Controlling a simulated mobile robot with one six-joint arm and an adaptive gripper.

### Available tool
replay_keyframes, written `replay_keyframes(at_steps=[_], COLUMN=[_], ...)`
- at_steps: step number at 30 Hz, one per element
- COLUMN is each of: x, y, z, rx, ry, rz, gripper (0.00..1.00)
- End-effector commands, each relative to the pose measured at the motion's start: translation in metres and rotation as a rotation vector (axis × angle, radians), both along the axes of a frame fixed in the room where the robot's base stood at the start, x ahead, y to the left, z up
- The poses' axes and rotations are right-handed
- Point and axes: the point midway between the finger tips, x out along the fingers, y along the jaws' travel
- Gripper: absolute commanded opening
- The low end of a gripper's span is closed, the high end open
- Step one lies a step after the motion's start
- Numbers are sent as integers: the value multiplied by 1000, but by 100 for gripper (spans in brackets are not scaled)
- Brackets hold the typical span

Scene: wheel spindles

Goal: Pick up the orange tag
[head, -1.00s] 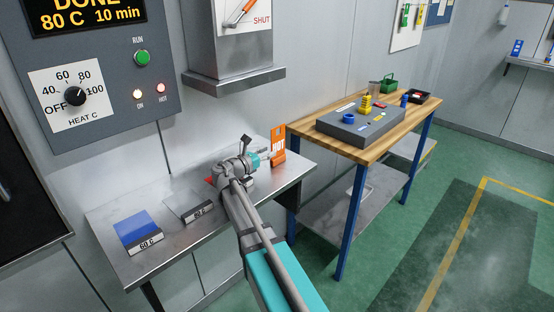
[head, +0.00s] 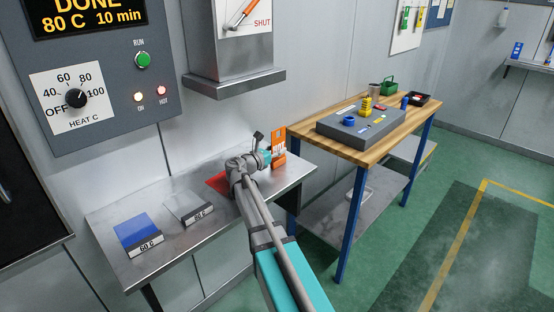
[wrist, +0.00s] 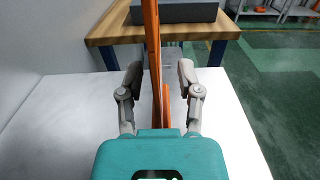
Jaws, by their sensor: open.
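The orange tag (head: 279,141) stands upright near the right end of the steel bench (head: 140,262), with white lettering on its face. My gripper (head: 269,156) is at the tag in the head view, which partly hides the tag's lower part. In the wrist view the tag (wrist: 152,62) is seen edge-on as a thin orange upright strip between the two fingers of my open gripper (wrist: 158,80). A shorter orange piece shows low beside the strip.
Blue (head: 134,228), grey (head: 186,204) and red (head: 219,182) sloped blocks stand on the bench to the left. A grey cabinet (head: 232,83) overhangs the bench at the wall. A wooden table (head: 372,156) with a grey box (head: 362,129) stands beyond the bench's right end.

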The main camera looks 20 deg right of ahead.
Motion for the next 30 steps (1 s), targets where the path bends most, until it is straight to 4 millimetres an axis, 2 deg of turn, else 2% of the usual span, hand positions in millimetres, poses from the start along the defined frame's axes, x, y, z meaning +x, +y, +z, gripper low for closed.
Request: replay_keyframes(at_steps=[4,19,26,27,30], x=[2,1,1,2,2], y=[-5,-5,-5,-5,-5], z=[0,0,0,0,0], rx=[0,0,0,0,0], ry=[0,0,0,0,0], rz=[0,0,0,0,0], gripper=[46,46,3,0,0])
